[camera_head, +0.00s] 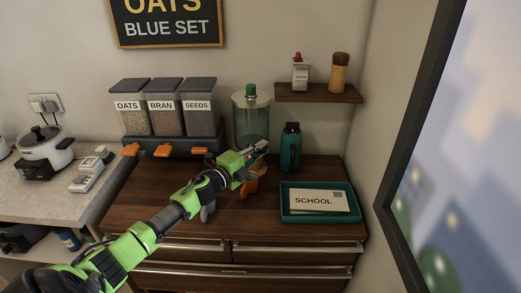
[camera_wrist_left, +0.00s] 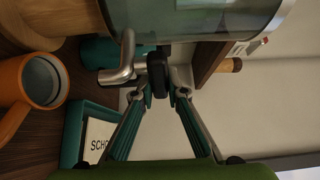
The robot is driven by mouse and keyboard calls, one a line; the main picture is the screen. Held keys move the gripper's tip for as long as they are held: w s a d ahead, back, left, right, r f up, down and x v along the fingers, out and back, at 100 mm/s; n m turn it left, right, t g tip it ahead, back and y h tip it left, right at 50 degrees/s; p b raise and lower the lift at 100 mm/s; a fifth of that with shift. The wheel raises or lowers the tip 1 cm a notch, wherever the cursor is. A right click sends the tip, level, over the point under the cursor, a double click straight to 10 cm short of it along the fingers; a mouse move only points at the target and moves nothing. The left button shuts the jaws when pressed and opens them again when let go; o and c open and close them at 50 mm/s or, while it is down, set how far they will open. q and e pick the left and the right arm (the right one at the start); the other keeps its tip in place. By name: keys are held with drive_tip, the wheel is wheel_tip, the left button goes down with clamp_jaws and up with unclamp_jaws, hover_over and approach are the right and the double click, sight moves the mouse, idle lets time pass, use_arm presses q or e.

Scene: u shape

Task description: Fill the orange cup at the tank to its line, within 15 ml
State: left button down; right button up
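The clear tank (camera_head: 251,122) with a green knob stands at the back of the wooden cabinet. Its bottom part (camera_wrist_left: 205,22) fills the top of the left wrist view, with a silver tap (camera_wrist_left: 118,74) and a black tap lever (camera_wrist_left: 157,72). My left gripper (camera_head: 262,147) is in front of the tank, its fingers (camera_wrist_left: 162,92) closed in on both sides of the lever. The orange cup (camera_head: 257,178) is below the gripper, partly hidden by it. In the wrist view the cup (camera_wrist_left: 10,85) shows a grey inside; I see no stream, and its line cannot be made out.
A teal tray (camera_head: 319,217) with a SCHOOL card lies right of the cup. A teal bottle (camera_head: 290,148) stands behind it. Jar dispensers (camera_head: 163,107) with orange levers stand left of the tank. A small shelf (camera_head: 318,94) is on the wall above right.

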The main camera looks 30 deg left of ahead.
use_arm(q)
drive_tip(key=shift+w+n+y+p, duration=0.25)
drive_tip(key=shift+n+y+p, duration=0.15)
drive_tip(key=shift+n+y, duration=0.5)
drive_tip(key=shift+w+a+n+y, duration=0.15)
drive_tip(key=shift+n+y, duration=0.2)
drive_tip(key=shift+y, duration=0.45)
drive_tip(key=shift+w+a+n+y, duration=0.1)
drive_tip(key=shift+n+y, duration=0.25)
drive_tip(key=shift+y, duration=0.45)
drive_tip(key=c, duration=2)
unclamp_jaws()
drive_tip(key=s, duration=0.4)
drive_tip(key=s+d, duration=0.1)
drive_tip(key=s, duration=0.3)
drive_tip(key=s+d, duration=0.1)
drive_tip(key=s, duration=0.3)
